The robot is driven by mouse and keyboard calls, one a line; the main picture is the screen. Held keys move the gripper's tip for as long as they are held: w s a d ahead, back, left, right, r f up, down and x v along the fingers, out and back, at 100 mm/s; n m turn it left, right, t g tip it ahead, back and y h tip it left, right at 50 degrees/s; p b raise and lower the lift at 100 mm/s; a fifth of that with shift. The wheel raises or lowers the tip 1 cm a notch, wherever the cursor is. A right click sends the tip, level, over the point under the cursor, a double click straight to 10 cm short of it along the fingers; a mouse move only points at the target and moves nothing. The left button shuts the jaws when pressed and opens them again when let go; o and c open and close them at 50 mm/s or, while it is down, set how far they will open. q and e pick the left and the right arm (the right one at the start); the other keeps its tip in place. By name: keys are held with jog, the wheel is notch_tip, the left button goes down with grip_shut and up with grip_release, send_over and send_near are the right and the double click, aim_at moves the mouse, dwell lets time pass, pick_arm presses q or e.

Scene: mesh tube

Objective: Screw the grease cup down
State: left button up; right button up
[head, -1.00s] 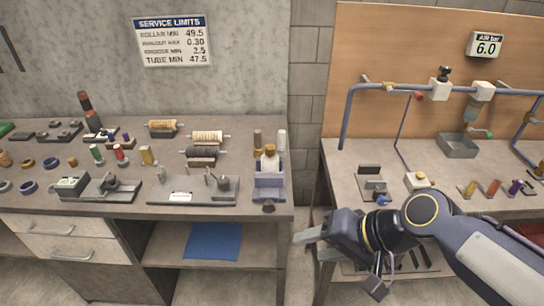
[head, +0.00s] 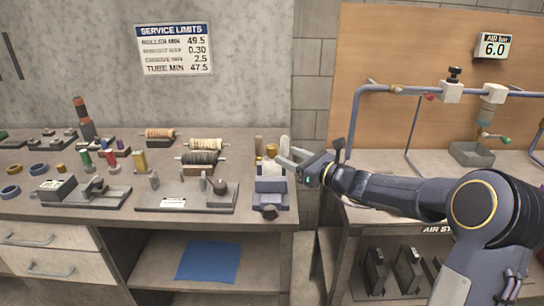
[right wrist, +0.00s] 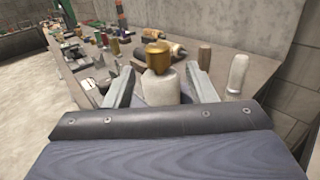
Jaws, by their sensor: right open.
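A white bottle-like body with a gold cap (head: 271,150), which may be the grease cup, stands upright at the right end of the left bench, by a blue-grey holder (head: 270,186). In the right wrist view the gold cap (right wrist: 157,54) and white body (right wrist: 160,88) show between the fingers. My right gripper (head: 290,158) is open and comes from the right, with its fingers at the white body's height. The fingers appear apart from it on both sides; contact is hard to tell. My left gripper is not in view.
A white cylinder (head: 284,147) and a brown one (head: 259,146) stand close to the white body. Wound spools (head: 204,157) and a grey fixture (head: 186,196) lie to the left. A gap separates this bench from the right bench with its pipe frame (head: 353,125).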

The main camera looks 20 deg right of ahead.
aim_at(276, 151)
jog(key=p+x, duration=0.1)
jog(key=x, duration=0.6)
jog(key=shift+a, duration=0.15)
jog(key=shift+s, duration=0.1)
